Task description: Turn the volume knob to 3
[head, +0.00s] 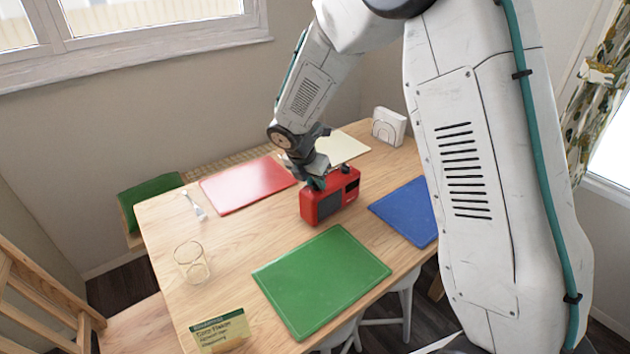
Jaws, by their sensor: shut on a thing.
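A small red radio (311,208) stands upright near the middle of the wooden table in the head view. Its front has a dark grille and a dark panel at the upper right. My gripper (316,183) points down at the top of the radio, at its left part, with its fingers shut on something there. The volume knob is hidden by the fingers or too small to make out. The knob's markings and its setting cannot be read.
Green (322,280), red (246,186), blue (408,212) and cream (343,147) mats lie around the radio on the table (225,262). A glass (191,262), a small sign (221,331), a white utensil (195,206) and a white holder (389,127) stand or lie near the edges.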

